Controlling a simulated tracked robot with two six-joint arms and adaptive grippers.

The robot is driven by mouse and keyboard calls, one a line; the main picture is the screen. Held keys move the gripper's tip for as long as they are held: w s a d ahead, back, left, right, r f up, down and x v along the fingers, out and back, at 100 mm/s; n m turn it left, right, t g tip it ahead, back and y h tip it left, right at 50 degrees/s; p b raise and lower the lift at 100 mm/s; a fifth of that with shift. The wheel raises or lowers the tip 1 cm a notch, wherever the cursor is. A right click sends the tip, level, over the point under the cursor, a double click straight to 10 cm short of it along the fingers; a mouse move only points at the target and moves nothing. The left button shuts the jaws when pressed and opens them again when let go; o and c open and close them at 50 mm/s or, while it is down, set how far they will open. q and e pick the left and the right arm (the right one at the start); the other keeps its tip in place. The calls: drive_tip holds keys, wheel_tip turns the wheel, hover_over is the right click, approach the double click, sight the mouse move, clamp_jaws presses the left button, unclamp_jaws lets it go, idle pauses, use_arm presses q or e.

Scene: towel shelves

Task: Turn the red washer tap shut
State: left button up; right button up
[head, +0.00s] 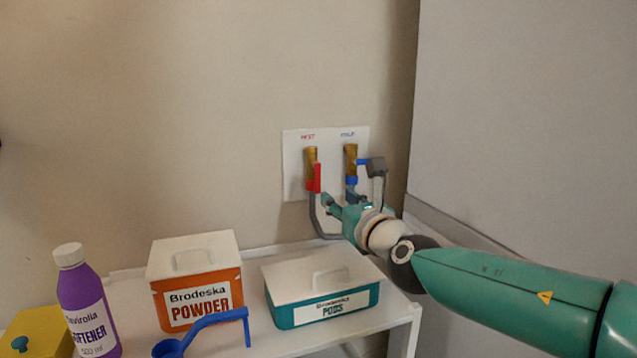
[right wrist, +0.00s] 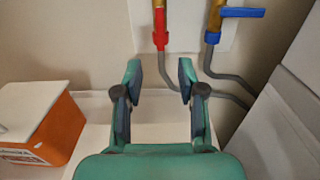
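The red washer tap (head: 317,178) is on the left pipe of the white wall plate (head: 293,170). Its red lever hangs down, in line with the brass pipe. It also shows in the right wrist view (right wrist: 160,30), upright near the top, ahead of the gap between my fingers. My right gripper (head: 341,199) is open and empty, below and in front of the taps, apart from the red lever. In the right wrist view its two fingers (right wrist: 160,72) stand wide apart. My left gripper is not in view.
The blue tap (right wrist: 243,12) is to the right, its lever sideways. Grey hoses (right wrist: 222,78) hang below both taps. On the white shelf stand a teal pods box (head: 325,308), an orange powder box (head: 198,302), a blue scoop (head: 215,319) and a purple softener bottle (head: 82,298). A grey panel (head: 530,120) bounds the right.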

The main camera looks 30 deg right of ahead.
sight(318, 181)
drive_tip(key=p+x, duration=0.2)
drive_tip(key=x, duration=0.9)
drive_tip(key=shift+w+d, duration=0.15)
drive_tip(key=shift+w, duration=0.05)
drive_tip(key=shift+c, duration=0.2)
clamp_jaws()
